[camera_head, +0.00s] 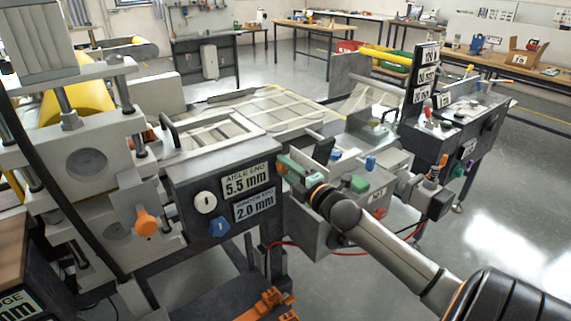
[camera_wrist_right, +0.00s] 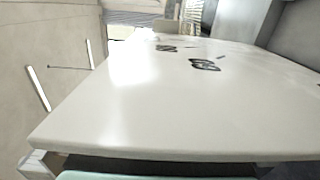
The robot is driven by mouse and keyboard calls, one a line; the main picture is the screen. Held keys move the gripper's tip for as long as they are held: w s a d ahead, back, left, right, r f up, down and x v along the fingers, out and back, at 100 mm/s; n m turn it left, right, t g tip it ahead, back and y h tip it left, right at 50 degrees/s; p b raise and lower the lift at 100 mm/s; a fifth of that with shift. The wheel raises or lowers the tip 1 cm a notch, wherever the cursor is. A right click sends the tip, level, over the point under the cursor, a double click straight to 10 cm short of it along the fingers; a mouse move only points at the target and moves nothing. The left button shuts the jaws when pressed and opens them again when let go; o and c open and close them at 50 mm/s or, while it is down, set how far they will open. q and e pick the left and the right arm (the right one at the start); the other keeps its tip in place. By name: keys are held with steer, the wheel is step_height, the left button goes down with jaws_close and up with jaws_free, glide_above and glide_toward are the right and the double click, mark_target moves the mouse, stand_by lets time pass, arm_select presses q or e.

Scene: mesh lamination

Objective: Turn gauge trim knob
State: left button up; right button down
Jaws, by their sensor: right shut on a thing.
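A dark gauge box (camera_head: 180,180) carries a plate reading "AISLE END 5.5 mm" (camera_head: 246,182) and one reading 2.0 mm (camera_head: 254,205). A white round knob (camera_head: 205,202) and a blue knob (camera_head: 219,226) are on its front, and an orange knob (camera_head: 147,222) is farther left. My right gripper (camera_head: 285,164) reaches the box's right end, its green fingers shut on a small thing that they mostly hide. A bit of orange-red shows at the fingertips. The right wrist view is filled by a pale panel (camera_wrist_right: 170,100) with dark marks, so the grip is not visible there. My left gripper is not in view.
A grey box (camera_head: 345,208) with green and red buttons stands right beside my right gripper. A tall dark stand with number plates (camera_head: 424,75) is behind at right. A red cable (camera_head: 310,250) hangs below my arm. Open floor (camera_head: 510,190) lies at right.

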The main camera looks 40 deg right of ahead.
steer(key=shift+n+p, duration=0.3)
steer(key=shift+n, duration=0.6)
steer(key=shift+n+p, duration=0.35)
steer(key=shift+n, duration=1.05)
steer(key=c, duration=0.5)
jaws_free()
steer(key=s+a, duration=0.1)
steer(key=s, duration=1.1)
steer(key=shift+s+a, duration=0.2)
steer(key=shift+s, duration=0.05)
